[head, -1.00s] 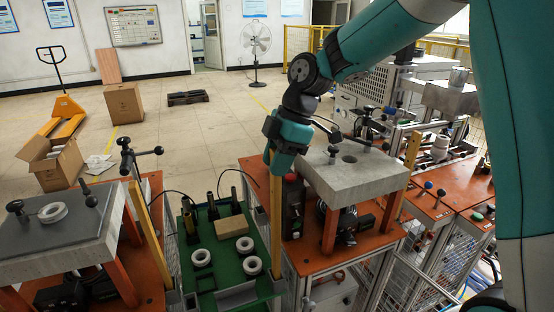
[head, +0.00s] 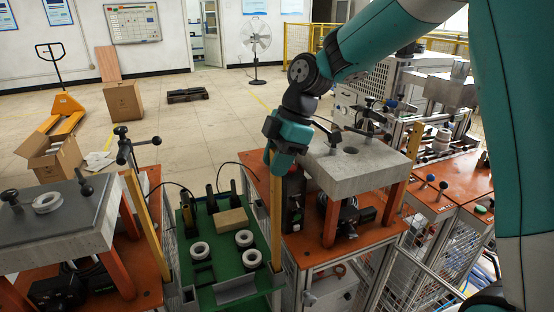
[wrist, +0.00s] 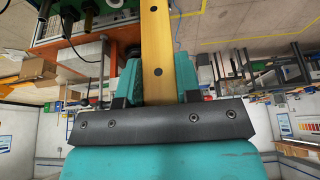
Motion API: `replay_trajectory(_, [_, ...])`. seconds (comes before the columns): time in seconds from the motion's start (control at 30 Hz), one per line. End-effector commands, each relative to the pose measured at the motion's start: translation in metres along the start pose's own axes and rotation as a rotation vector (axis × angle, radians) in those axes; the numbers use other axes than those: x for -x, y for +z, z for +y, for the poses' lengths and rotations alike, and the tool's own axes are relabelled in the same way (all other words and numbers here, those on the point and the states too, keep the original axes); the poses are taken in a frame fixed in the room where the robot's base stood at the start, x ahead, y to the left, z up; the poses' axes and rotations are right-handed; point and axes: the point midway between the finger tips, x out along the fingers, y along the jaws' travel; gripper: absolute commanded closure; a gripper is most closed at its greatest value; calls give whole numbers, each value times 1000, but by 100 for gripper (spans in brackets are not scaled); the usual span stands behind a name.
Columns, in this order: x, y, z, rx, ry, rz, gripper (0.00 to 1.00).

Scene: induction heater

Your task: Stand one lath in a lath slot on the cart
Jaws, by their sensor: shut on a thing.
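My gripper (head: 283,160) is shut on a yellow wooden lath (head: 276,215), which hangs about upright below it. In the wrist view the lath (wrist: 157,50) runs between the two teal fingers, with dark holes along its face. In the head view the lath's lower part is at the right edge of the green cart (head: 205,297). I cannot tell whether its lower end touches the cart, and no slot shows clearly. Another yellow lath (head: 147,225) stands slightly tilted left of the cart. A third lath (head: 414,140) stands at the right bench's far corner.
The cart carries white rings (head: 245,238), a tan block (head: 231,220) and dark upright tools. A bench with a grey slab (head: 75,225) stands left; another with a concrete slab (head: 355,172) stands close right of the lath. Open floor lies behind.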

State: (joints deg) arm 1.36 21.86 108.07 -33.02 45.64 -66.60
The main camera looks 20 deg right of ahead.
Motion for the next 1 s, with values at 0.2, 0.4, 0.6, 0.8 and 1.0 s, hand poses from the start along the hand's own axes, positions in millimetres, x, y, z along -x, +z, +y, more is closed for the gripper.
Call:
replay_trajectory(0.2, [-8, 3, 0, 0, 0, 0, 100])
replay_trajectory(0.4, [-13, 5, 0, 0, 0, 0, 100])
replay_trajectory(0.6, [-18, 8, 0, 0, 0, 0, 100])
replay_trajectory(0.8, [-18, 7, 0, 0, 0, 0, 100])
replay_trajectory(1.0, [-17, 7, 0, 0, 0, 0, 39])
